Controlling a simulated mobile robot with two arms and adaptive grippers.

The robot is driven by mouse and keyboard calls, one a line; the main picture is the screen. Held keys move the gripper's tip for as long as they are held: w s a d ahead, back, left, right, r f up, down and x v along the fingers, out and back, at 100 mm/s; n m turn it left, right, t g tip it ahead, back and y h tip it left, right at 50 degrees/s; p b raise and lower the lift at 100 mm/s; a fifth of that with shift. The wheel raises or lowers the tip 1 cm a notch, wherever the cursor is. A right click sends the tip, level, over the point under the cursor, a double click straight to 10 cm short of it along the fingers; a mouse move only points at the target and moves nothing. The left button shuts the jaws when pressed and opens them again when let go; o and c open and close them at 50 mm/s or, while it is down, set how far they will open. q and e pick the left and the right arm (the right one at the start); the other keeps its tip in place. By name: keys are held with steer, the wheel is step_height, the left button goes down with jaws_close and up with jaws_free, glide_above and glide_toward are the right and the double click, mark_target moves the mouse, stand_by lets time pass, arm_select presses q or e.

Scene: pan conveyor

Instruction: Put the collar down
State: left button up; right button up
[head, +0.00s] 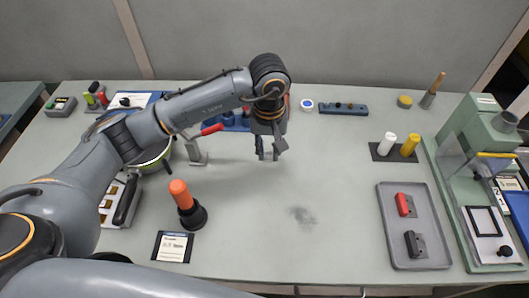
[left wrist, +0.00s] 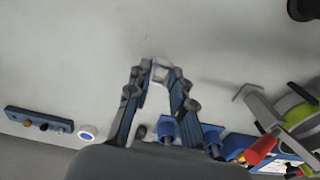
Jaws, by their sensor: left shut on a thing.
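My left gripper (head: 267,155) hangs over the middle of the grey-green table, fingers pointing down. In the left wrist view, its fingertips (left wrist: 160,73) are shut on a small pale piece, which I take to be the collar (left wrist: 161,70). The collar is mostly hidden between the fingers and cannot be made out clearly in the head view. The gap between it and the table is hard to judge. My right gripper is not in view.
A clamp with a red handle (head: 212,129) stands left of the gripper, with blue blocks (head: 235,121) behind. An orange-handled tool (head: 180,194) stands in a black base at front left. A grey tray (head: 399,246) lies at right.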

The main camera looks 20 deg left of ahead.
mark_target(265, 164)
arm_select(q)
steer(key=shift+w+a+f, duration=0.3)
steer(key=shift+w+f, duration=0.05)
steer(key=shift+f, duration=0.2)
steer(key=shift+w+a+f, duration=0.25)
steer(key=shift+w+f, duration=0.05)
steer(key=shift+f, duration=0.2)
steer(key=f+p, duration=0.2)
steer(key=f, duration=0.1)
steer(key=shift+w+a, duration=0.15)
steer(key=shift+w, duration=0.05)
steer(key=shift+f, duration=0.3)
steer(key=shift+f+b, duration=0.2)
steer(key=shift+b, duration=0.15)
steer(key=o, duration=0.8)
steer(key=shift+r, duration=0.15)
